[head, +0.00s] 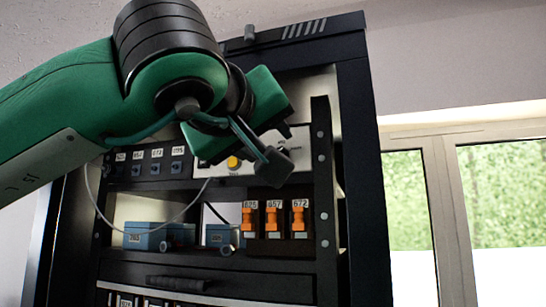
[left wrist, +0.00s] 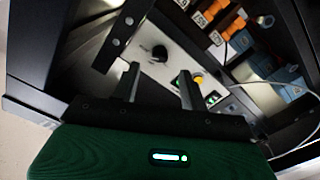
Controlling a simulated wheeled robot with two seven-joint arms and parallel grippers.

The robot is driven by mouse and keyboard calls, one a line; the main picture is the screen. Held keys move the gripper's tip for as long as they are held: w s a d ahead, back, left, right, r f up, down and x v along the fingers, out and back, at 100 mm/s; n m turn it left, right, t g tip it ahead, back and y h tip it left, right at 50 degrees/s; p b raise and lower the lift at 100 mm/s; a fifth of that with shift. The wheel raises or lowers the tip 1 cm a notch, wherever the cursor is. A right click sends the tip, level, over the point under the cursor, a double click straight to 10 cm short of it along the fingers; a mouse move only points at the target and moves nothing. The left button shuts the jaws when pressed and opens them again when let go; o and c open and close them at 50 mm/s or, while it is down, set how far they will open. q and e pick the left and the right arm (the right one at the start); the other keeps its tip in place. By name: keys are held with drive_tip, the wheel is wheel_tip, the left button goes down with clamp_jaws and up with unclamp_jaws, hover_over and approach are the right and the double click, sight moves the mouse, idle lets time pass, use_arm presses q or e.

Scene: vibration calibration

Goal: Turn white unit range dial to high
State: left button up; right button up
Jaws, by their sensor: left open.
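The white unit (head: 215,170) is a pale panel set in the dark rack, partly hidden by my left arm in the head view. In the left wrist view its face (left wrist: 174,66) shows a round black dial (left wrist: 159,53) and a yellow button (left wrist: 197,80). The dial's setting is too small to read. My left gripper (head: 277,150) is in front of the panel. In the left wrist view its two fingers (left wrist: 160,69) are apart and empty, with the dial beyond the gap between their tips. My right gripper is not in view.
The dark rack upright (head: 323,180) stands right of the panel. Orange switches (head: 273,218) with number tags sit below it. Blue boxes (head: 145,236) stand on a shelf at lower left. A thin pale cable (head: 190,207) hangs in front of the rack.

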use_arm(q)
drive_tip(key=b+v, duration=0.1)
drive_tip(key=v, duration=0.7)
drive_tip(key=shift+s+b, duration=0.3)
drive_tip(key=shift+b, duration=0.1)
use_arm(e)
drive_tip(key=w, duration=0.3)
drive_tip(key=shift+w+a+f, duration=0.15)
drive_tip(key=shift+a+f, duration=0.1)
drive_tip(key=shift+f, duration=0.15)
